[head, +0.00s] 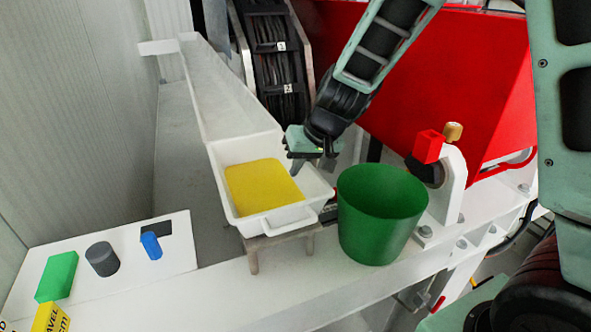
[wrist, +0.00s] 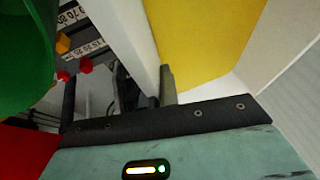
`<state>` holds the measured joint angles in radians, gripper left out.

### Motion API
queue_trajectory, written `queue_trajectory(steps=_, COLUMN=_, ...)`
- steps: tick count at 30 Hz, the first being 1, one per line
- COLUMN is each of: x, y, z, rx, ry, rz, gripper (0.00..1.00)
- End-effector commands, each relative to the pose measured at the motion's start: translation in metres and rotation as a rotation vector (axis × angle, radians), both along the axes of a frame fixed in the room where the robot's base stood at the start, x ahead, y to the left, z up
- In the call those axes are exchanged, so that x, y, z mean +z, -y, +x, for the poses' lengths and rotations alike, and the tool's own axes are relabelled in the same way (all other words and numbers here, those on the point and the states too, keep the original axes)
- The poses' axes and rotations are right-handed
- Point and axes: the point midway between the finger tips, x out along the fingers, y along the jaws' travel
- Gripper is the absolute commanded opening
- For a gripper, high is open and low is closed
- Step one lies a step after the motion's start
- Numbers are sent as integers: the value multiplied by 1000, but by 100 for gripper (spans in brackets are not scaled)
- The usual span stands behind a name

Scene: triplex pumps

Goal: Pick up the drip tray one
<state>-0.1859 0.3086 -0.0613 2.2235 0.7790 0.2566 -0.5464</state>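The drip tray appears to be the white tray (head: 222,198) with a yellow pad (head: 262,186) in it, set on a small grey stool (head: 285,240). My gripper (head: 310,163) is at the tray's right rim, pointing down. In the wrist view my gripper (wrist: 118,85) is open. One finger shows in front of the yellow pad (wrist: 200,40), on the tray's inner side. The other finger is well apart on the outer side, with the white tray wall (wrist: 140,45) between them. Whether a finger touches the wall is unclear.
A green bucket (head: 375,225) stands close to the right of the tray. Behind it is a bracket with a red knob (head: 429,146). A large red housing (head: 450,80) is at the back. A white board (head: 180,245) with small blocks lies at the left.

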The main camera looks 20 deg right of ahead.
Motion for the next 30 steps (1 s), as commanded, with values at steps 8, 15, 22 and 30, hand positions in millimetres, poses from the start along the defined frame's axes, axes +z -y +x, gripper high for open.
queue_trajectory(steps=8, x=26, y=-1, z=1, rx=1, ry=4, rz=1, gripper=0)
queue_trajectory(steps=15, x=51, y=-1, z=1, rx=0, ry=5, rz=2, gripper=0)
queue_trajectory(steps=22, x=72, y=0, z=1, rx=0, ry=5, rz=1, gripper=0)
queue_trajectory(steps=30, x=88, y=0, z=1, rx=0, ry=4, rz=2, gripper=0)
